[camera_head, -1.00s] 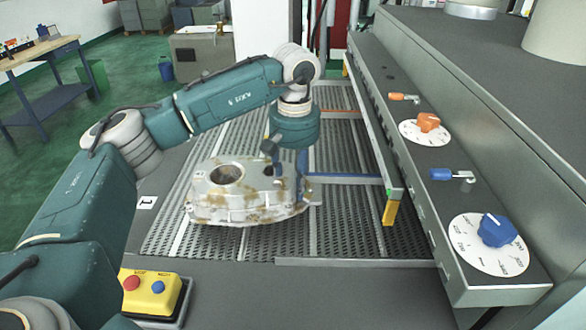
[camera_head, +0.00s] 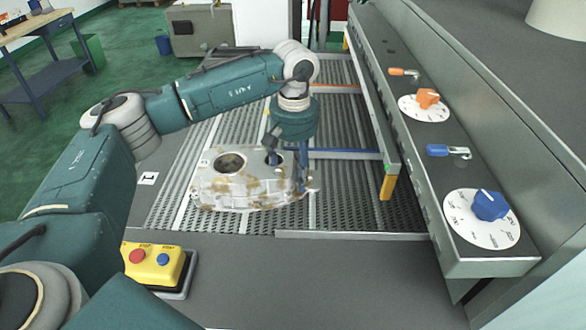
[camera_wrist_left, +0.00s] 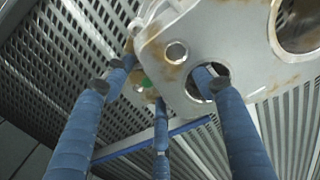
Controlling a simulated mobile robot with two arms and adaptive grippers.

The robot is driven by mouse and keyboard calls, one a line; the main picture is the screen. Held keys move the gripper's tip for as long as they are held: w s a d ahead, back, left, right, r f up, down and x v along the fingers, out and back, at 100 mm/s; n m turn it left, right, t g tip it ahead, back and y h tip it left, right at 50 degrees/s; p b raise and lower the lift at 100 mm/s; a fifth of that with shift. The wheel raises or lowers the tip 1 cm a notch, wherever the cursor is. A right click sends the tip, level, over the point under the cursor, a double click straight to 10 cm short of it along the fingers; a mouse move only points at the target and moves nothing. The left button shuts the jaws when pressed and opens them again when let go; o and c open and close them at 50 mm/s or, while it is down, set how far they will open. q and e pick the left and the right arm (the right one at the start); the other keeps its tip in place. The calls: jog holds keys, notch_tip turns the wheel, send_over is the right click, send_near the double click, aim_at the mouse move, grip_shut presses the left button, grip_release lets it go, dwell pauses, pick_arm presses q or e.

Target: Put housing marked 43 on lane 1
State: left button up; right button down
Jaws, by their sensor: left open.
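The housing (camera_head: 225,188) is a pale, brown-stained aluminium casting with a large round hole, lying on the perforated grating (camera_head: 345,212) near its front. No number is legible on it. My left gripper (camera_head: 287,168) is over its right end. The left wrist view shows the three blue fingers (camera_wrist_left: 160,85) open around the housing's edge (camera_wrist_left: 225,35). One finger reaches into a hole, and the others are outside the edge. Finger contact with the casting cannot be judged. A white label with 1 (camera_head: 148,178) is on the surface left of the grating. My right gripper is not in view.
A yellow button box (camera_head: 152,262) stands at the front left. A grey control panel (camera_head: 455,195) with orange and blue knobs runs along the right. A rail with a yellow end (camera_head: 389,184) borders the grating. The left and far grating are clear.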

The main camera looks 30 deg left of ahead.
pick_arm(q)
jog(key=shift+r+b, duration=0.3)
jog(key=shift+r, duration=0.05)
notch_tip(320, 180, up, 11)
jog(key=b, duration=0.3)
jog(key=shift+r, duration=0.15)
jog(key=shift+d, duration=0.1)
